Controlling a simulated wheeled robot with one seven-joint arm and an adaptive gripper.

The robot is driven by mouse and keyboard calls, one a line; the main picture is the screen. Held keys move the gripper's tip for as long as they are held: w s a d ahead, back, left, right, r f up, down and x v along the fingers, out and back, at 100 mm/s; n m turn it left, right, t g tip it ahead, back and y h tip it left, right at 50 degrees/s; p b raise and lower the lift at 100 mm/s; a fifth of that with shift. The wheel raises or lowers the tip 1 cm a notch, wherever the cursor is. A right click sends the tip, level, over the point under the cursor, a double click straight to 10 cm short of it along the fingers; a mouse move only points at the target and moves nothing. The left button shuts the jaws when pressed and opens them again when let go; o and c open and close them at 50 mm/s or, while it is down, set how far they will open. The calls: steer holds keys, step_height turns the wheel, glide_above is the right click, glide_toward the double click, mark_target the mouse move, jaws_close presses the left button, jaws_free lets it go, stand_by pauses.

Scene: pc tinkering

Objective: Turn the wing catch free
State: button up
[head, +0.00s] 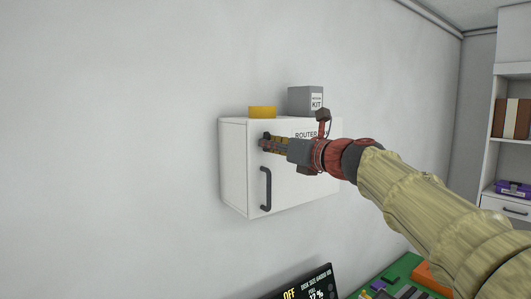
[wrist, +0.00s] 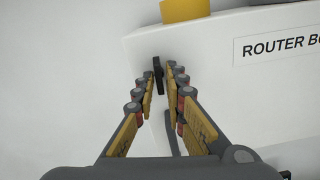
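The wing catch (wrist: 158,75) is a small dark upright piece near the upper left corner of the white router box (head: 242,150). In the wrist view it stands between the fingertips of my gripper (wrist: 162,74), closer to the left finger. A gap shows between the catch and the right finger. My gripper (head: 266,143) is open at the box front, above the dark door handle (head: 266,188). In the head view my fingers largely hide the catch. The catch looks upright; contact with the left fingertip cannot be told.
A yellow block (head: 262,112) and a grey kit box (head: 306,100) stand on top of the router box. Below are a dark display screen (head: 310,287) and a green surface with parts (head: 402,272). Shelves (head: 513,150) stand at the right. The wall left of the box is clear.

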steer(key=shift+o, duration=1)
steer(key=shift+r, duration=0.2)
steer(key=b+v, duration=0.1)
steer(key=v, duration=0.5)
steer(key=shift+d, duration=0.1)
